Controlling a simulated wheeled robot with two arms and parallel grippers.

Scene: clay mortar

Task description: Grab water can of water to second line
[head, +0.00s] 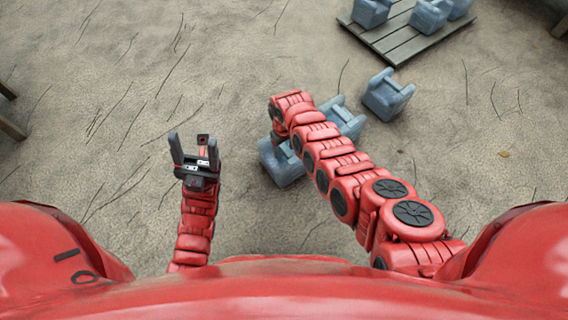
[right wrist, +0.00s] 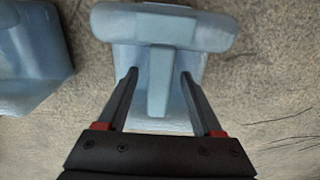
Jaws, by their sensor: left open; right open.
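Blue-grey water cans with handles stand on the ground in the head view. One can (head: 281,167) is partly hidden under the end of my right arm, a second can (head: 345,119) is just behind the arm, and a third can (head: 387,95) is further right. In the right wrist view, my right gripper (right wrist: 158,74) is open, with one finger on each side of the handle bar of a can (right wrist: 205,33). The fingers look apart from the bar. In the head view this gripper is hidden. My left gripper (head: 194,148) is open and empty, pointing up over bare ground.
A wooden pallet (head: 399,44) with several similar cans lies at the top right. Another can (right wrist: 32,58) is at the left edge of the right wrist view. Wooden pieces (head: 10,126) show at the left edge. The cracked ground at the upper left is clear.

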